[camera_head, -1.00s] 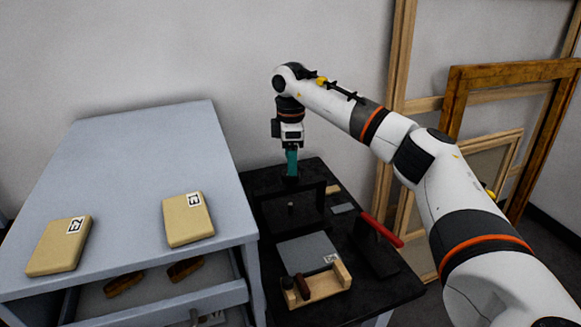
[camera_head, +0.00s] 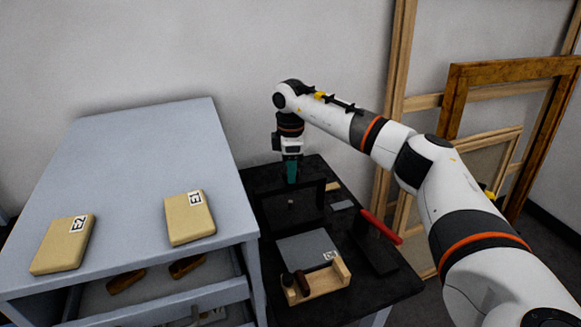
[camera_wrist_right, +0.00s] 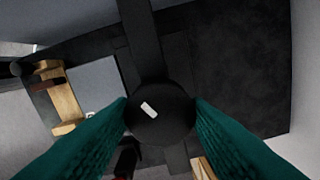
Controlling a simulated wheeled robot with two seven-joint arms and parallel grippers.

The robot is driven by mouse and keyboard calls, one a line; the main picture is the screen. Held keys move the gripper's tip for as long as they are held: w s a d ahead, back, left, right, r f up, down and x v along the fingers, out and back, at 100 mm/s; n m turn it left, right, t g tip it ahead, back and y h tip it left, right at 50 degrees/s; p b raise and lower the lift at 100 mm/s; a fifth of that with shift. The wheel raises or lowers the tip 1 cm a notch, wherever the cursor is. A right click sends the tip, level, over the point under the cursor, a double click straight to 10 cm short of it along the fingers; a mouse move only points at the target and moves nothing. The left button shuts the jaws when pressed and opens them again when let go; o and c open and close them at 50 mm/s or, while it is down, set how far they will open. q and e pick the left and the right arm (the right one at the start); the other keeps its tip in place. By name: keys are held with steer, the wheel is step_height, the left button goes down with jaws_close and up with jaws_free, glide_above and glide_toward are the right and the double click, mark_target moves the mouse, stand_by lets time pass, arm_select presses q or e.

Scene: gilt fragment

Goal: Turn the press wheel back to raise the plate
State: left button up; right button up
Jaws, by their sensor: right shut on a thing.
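The press is a black frame (camera_head: 307,190) on the black table; its dark parts are hard to tell apart. My right gripper (camera_head: 291,181) points straight down at the top of the press, its teal fingers low over it. In the right wrist view the press wheel (camera_wrist_right: 160,122) is a round black disc with a white mark on top. My right gripper (camera_wrist_right: 160,108) is shut on it, one finger on each side. The press plate cannot be clearly made out under the frame. My left gripper is not in view.
A grey square sheet (camera_head: 307,246) and a wooden holder (camera_head: 325,282) lie in front of the press. A red-handled tool (camera_head: 380,226) lies to the right. The grey cabinet (camera_head: 150,150) with two tan blocks stands left. Picture frames (camera_head: 510,75) lean behind my right arm.

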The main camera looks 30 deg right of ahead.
steer(key=shift+n, duration=0.3)
steer(key=n+p, duration=0.1)
steer(key=n, duration=0.2)
steer(key=shift+r+n, duration=0.15)
steer(key=shift+n, duration=0.15)
steer(key=n+p, duration=0.1)
steer(key=n, duration=0.9)
steer(key=shift+p, duration=0.35)
steer(key=n, duration=1)
steer(key=shift+n, duration=0.4)
steer(key=n, duration=0.5)
steer(key=shift+n, duration=0.3)
steer(key=n, duration=1)
steer(key=shift+b, duration=0.3)
